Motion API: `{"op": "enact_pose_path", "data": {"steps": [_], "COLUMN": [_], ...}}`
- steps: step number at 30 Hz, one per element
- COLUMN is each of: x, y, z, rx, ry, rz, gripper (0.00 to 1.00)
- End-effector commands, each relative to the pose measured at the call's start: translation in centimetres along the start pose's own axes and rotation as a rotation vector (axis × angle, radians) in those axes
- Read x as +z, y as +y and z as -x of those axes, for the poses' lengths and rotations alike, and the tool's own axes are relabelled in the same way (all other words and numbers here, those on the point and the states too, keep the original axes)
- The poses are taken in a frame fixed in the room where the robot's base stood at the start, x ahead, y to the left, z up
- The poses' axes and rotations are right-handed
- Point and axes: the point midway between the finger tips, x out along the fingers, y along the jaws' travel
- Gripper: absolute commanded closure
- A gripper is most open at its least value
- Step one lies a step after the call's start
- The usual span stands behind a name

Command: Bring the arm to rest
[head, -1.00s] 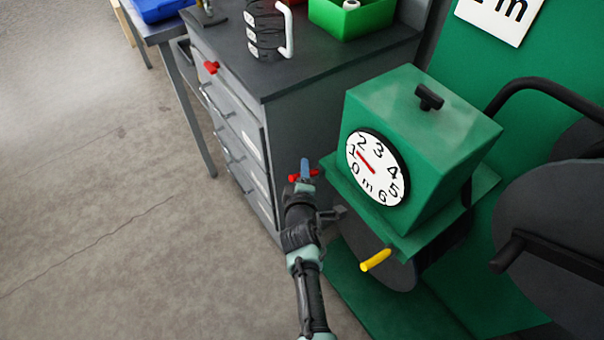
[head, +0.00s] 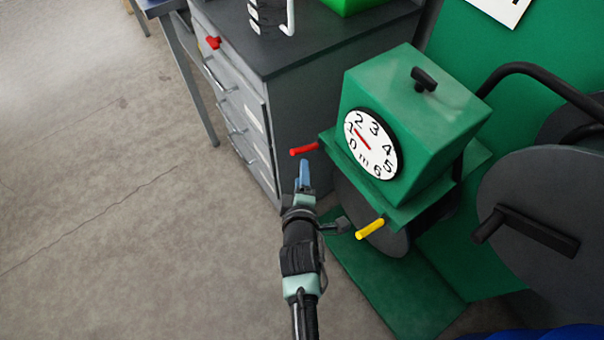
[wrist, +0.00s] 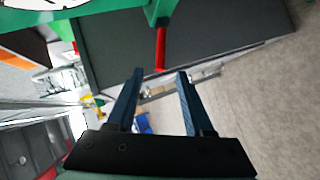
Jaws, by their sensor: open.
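My gripper (head: 304,176) points away from me in the head view, left of the green machine (head: 420,120) with its white dial (head: 371,144). In the wrist view, the two blue fingers of my gripper (wrist: 157,88) are apart with nothing between them. A red handle (head: 304,149) on the machine lies just beyond the fingertips in the head view. In the wrist view, the red handle (wrist: 160,48) is ahead of the fingers and apart from them. A yellow handle (head: 370,229) sticks out from the machine to the right of my arm.
A dark reel (head: 550,200) is at the right. The concrete floor (head: 90,210) at the left is open.

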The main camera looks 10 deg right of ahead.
Motion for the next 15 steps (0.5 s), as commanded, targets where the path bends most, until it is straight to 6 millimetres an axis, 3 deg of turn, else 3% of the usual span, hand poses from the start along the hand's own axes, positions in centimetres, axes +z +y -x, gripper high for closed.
{"op": "enact_pose_path", "data": {"steps": [4,15], "x": [0.08,0.07], "y": [0.01,0.01], "z": [0.85,0.91], "rx": [0.000,0.000], "ry": [-0.001,-0.001], "rz": [-0.001,0.000], "gripper": [0.48,0.48]}}
